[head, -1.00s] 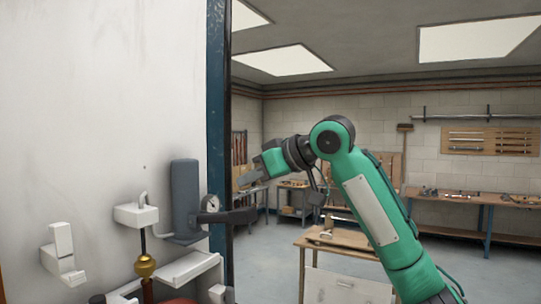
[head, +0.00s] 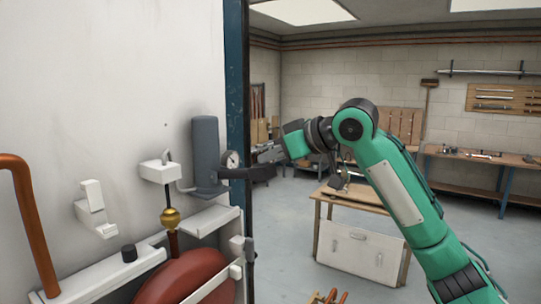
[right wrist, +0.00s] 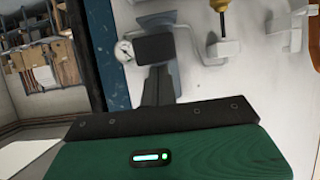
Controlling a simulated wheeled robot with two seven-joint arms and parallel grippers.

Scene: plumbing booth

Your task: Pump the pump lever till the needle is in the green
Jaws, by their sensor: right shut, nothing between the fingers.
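A blue-grey pump body (head: 206,150) is fixed to the white wall panel. A small round gauge (head: 230,160) sits at its right side; its needle and any green zone are too small to read. A dark arm, seemingly the pump lever (head: 250,173), sticks out to the right below the gauge, about level. In the right wrist view the gauge (right wrist: 124,52) is beside the lever's dark end (right wrist: 155,48). My right gripper (head: 268,154) is shut and empty, to the right of the pump, apart from the lever in the picture. My left gripper is not in view.
A blue post (head: 237,80) edges the panel. Left of the pump are a copper pipe (head: 33,220), a white bracket (head: 92,205) and a brass fitting (head: 171,218). A red tank (head: 185,280) is below.

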